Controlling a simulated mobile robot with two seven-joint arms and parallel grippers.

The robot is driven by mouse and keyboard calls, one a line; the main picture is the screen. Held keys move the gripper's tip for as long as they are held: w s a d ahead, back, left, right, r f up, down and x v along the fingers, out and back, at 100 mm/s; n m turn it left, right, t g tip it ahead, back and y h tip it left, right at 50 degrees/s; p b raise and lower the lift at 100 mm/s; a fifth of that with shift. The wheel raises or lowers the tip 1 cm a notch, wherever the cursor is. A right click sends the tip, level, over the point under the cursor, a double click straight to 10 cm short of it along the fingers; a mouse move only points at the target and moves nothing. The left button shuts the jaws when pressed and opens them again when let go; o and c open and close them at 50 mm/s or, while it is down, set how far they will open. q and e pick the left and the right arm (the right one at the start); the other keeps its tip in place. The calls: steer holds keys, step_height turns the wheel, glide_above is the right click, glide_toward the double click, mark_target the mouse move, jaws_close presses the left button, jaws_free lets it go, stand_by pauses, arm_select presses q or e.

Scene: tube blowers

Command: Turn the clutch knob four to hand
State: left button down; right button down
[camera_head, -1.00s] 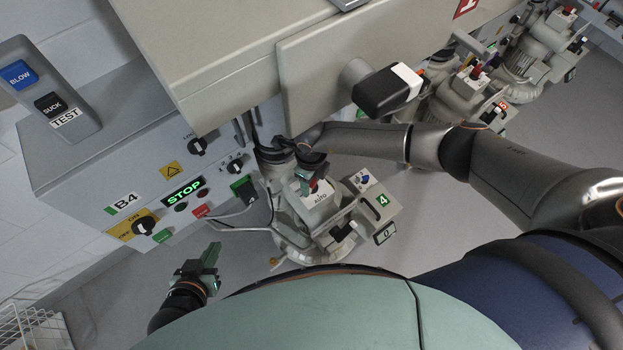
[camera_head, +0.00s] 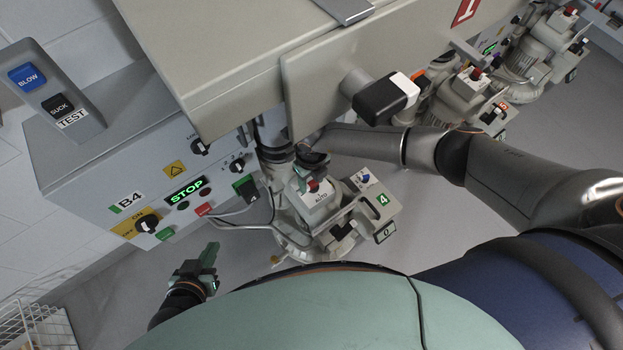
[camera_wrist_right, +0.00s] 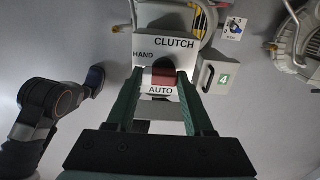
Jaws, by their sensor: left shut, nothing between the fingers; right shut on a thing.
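The red clutch knob (camera_head: 312,186) sits on the pale clutch box of the blower unit (camera_head: 318,203) tagged with a green 4. In the right wrist view the knob (camera_wrist_right: 163,76) lies between the two green fingers of my right gripper (camera_wrist_right: 161,80), which is shut on it. The label CLUTCH is above it, HAND to its upper left and AUTO below. The fingers hide part of the knob, so its exact pointing is unclear. In the head view my right gripper (camera_head: 304,180) is at the knob. My left gripper (camera_head: 208,262) is shut and empty, low at the left.
The grey control cabinet (camera_head: 150,190) marked B4, with a lit STOP display (camera_head: 184,190), stands left of the unit. A large beige housing (camera_head: 230,60) overhangs above. A black-and-white handle (camera_head: 386,95) juts out near my right arm. More blower units (camera_head: 470,95) stand at upper right.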

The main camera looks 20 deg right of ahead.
mark_target(311, 183)
steer(key=shift+c, duration=1.4)
jaws_free()
step_height(311, 183, up, 7)
steer(key=shift+f+p, duration=0.15)
steer(key=shift+p, duration=0.65)
steer(key=shift+r, duration=0.45)
